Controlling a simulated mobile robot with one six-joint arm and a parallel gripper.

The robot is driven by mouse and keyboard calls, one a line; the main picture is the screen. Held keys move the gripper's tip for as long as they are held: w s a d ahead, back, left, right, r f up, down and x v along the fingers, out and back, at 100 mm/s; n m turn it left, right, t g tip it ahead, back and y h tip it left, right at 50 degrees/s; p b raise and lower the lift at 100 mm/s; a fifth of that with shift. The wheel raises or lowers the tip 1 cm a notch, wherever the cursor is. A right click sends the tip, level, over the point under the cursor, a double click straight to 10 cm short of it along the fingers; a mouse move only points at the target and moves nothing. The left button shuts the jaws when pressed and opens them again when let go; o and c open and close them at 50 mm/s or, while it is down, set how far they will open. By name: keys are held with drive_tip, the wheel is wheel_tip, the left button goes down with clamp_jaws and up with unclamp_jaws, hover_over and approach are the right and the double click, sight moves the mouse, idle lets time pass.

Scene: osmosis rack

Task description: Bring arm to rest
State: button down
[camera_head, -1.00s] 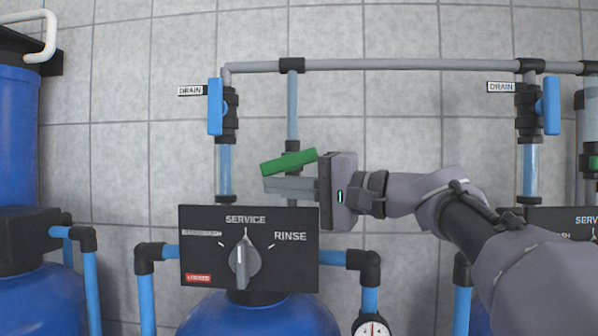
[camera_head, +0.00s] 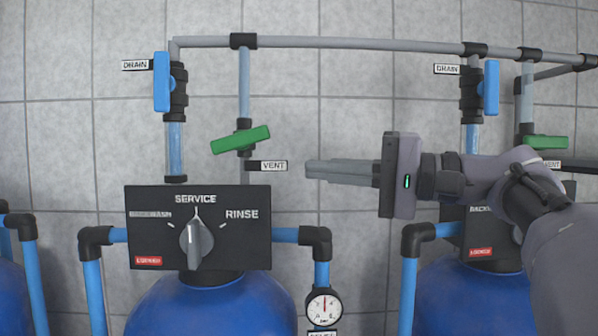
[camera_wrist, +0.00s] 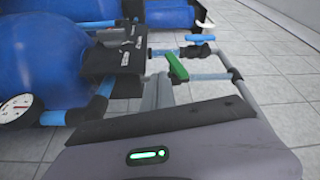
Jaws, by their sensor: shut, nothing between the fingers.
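My gripper (camera_head: 312,170) is in front of the tiled wall in the head view, its fingers together and pointing left, with nothing between them. It is right of the green vent handle (camera_head: 240,139) and the VENT label, and apart from both. In the wrist view my fingers (camera_wrist: 158,92) point away from the camera, and the green handle (camera_wrist: 177,67) shows just to their right. My arm comes in from the right edge of the head view and covers part of the right-hand control box.
The black control box (camera_head: 198,227) with its grey knob (camera_head: 196,240) stands on a blue tank (camera_head: 210,305) below left. A pressure gauge (camera_head: 323,306) hangs below my gripper. Blue drain handles (camera_head: 162,82) and (camera_head: 490,88) flank it above. Bare wall (camera_head: 350,110) lies above my gripper.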

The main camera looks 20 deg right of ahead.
drive_tip(key=shift+v, duration=0.9)
drive_tip(key=shift+f, duration=0.15)
